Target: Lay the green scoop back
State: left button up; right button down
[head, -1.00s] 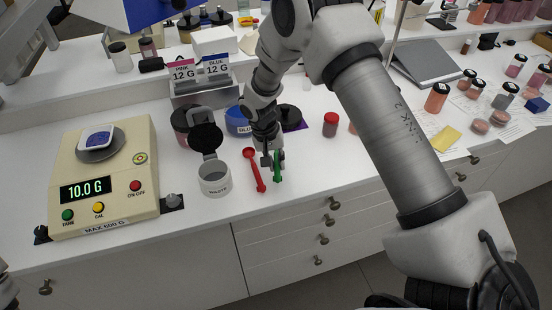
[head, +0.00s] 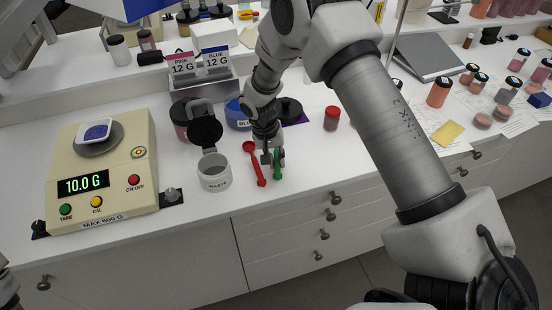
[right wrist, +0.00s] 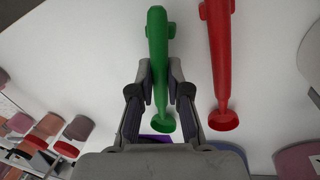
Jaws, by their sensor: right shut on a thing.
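The green scoop (head: 277,167) is at the front of the white counter, just right of the red scoop (head: 254,165). My right gripper (head: 272,157) points down and is shut on the green scoop. In the right wrist view the green scoop (right wrist: 157,45) lies lengthwise between the fingers (right wrist: 159,80), its small bowl toward the palm. The red scoop (right wrist: 219,60) lies beside it, apart from the fingers. Whether the green scoop touches the counter is hard to tell. My left gripper is not in view.
A waste jar (head: 214,173) with its lid open stands left of the scoops. Farther left is a scale (head: 134,200) reading 10.0 G. Behind are a blue-lidded jar (head: 236,115) and a dark-lidded jar. A red-lidded jar (head: 331,119) stands right; the counter's front edge is close.

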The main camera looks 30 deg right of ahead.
aim_at(276, 161)
jog(key=shift+f, duration=0.2)
jog(key=c, duration=1.1)
grip_release()
jog(key=shift+o, duration=0.2)
jog(key=shift+r, duration=0.1)
jog(key=p+v, duration=0.1)
jog(key=v, duration=0.1)
jog(key=p+v, duration=0.2)
jog(key=d+p+v, duration=0.1)
jog(key=shift+s+r, duration=0.25)
jog(key=shift+r, duration=0.25)
jog(key=shift+s+a+f, duration=0.1)
